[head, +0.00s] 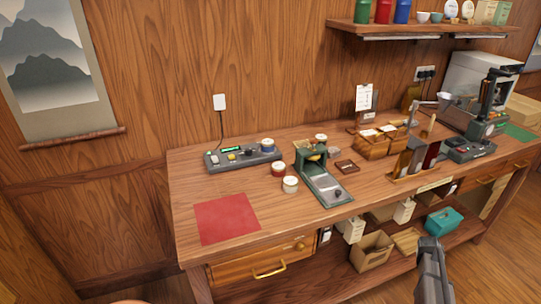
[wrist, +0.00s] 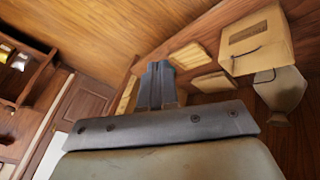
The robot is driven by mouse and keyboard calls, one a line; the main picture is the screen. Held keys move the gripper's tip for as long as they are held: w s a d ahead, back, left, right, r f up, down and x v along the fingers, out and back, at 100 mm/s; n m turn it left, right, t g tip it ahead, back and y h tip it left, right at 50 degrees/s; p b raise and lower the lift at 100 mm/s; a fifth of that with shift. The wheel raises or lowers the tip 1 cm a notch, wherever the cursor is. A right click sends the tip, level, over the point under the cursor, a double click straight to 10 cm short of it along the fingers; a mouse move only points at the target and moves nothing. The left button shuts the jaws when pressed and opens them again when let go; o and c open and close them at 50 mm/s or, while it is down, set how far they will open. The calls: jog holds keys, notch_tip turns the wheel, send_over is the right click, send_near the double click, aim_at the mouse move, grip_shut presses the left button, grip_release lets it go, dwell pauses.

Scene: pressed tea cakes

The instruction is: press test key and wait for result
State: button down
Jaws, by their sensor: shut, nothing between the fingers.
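A grey console (head: 243,160) with a lit green display and a small yellow key (head: 232,156) lies at the back left of the bench. A blue-banded round pot (head: 267,146) sits at its right end. The display text is too small to read, and I cannot tell which key is the test key. My gripper (head: 430,243) is in front of the bench at lower right, far from the console. In the wrist view my gripper (wrist: 158,70) has its fingers together, with nothing between them. The console is not in the wrist view.
A green press (head: 323,184) and small pots (head: 290,184) stand mid-bench, right of a red mat (head: 226,218). Wooden boxes (head: 372,146) and a rack (head: 415,160) are farther right. Under the bench are a cardboard box (head: 371,252) and a teal bin (head: 444,221).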

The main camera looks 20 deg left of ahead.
jog(key=w+d+r+t+h, duration=0.1)
jog(key=w+r+t, duration=0.2)
jog(key=w+r, duration=0.85)
jog(key=w+d+r+t+h, duration=0.15)
jog(key=w+r, duration=0.55)
jog(key=r, duration=0.9)
jog(key=w+a+r+n+t, duration=0.1)
jog(key=w+a+r+t, duration=0.15)
jog(key=a+r, duration=0.55)
jog(key=w+a+r+n+t, duration=0.1)
jog(key=w+a+r+t, duration=0.2)
jog(key=r, duration=0.9)
jog(key=s+a+n+g+y, duration=0.1)
jog(key=s+a+g+y, duration=0.15)
jog(key=a, duration=1.75)
jog(key=s+a+n+g+y, duration=0.1)
jog(key=s+a, duration=0.3)
jog(key=a, duration=1.6)
jog(key=s+a+n+y, duration=0.1)
jog(key=s+a, duration=0.7)
jog(key=a, duration=0.3)
jog(key=s+a+f+n+g, duration=0.1)
jog(key=s+a, duration=0.7)
jog(key=a, duration=0.4)
jog(key=s+a+f+n+g+y, duration=0.1)
jog(key=s+a, duration=0.8)
jog(key=a, duration=0.2)
jog(key=shift+a+f+y, duration=0.15)
jog(key=shift+a+y, duration=0.15)
